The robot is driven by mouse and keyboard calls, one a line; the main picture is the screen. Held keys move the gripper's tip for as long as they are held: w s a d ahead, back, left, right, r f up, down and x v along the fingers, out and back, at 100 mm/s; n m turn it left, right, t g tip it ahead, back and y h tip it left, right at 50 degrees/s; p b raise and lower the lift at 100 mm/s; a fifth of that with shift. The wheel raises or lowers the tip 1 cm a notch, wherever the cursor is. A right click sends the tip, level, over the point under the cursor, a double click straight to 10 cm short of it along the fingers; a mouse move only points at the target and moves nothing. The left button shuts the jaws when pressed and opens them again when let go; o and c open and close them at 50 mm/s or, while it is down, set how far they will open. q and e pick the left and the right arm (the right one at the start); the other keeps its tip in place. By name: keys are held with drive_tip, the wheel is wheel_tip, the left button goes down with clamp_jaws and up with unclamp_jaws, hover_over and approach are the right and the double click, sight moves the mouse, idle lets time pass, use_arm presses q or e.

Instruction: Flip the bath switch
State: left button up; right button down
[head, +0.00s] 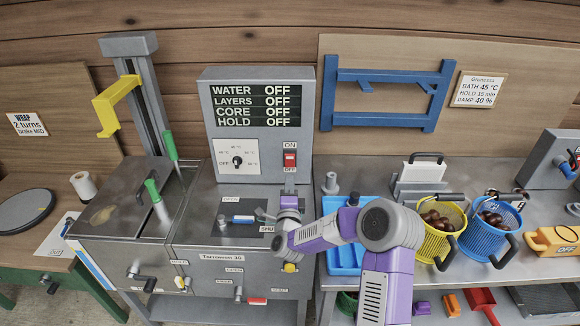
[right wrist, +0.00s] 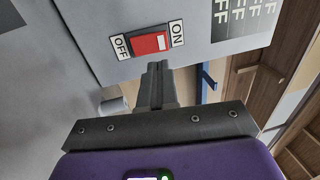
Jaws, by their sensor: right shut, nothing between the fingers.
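The bath switch is a red rocker (head: 290,159) on the right of the grey control box (head: 215,130), with ON above it and OFF below. The box's display (head: 257,106) reads OFF on all its lines. In the right wrist view the red rocker (right wrist: 150,44) lies just beyond my fingertips, between the OFF and ON labels. My right gripper (head: 289,186) is shut and empty, its tips just below the switch; its fingers also show in the right wrist view (right wrist: 156,68). I cannot tell whether they touch the switch. My left gripper is not in view.
A dial (head: 237,160) sits left of the switch. The steel bath lid (head: 205,215) with small handles lies below the box. A blue tray (head: 345,258) and yellow (head: 432,245) and blue (head: 484,245) chestnut baskets stand to the right.

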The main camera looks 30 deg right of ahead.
sight(291, 158)
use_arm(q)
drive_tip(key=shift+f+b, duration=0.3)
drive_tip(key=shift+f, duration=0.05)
use_arm(e)
drive_tip(key=x, duration=0.7)
drive_tip(key=shift+w+d+r, duration=0.1)
drive_tip(key=shift+w+d, duration=0.1)
drive_tip(key=shift+w, duration=0.2)
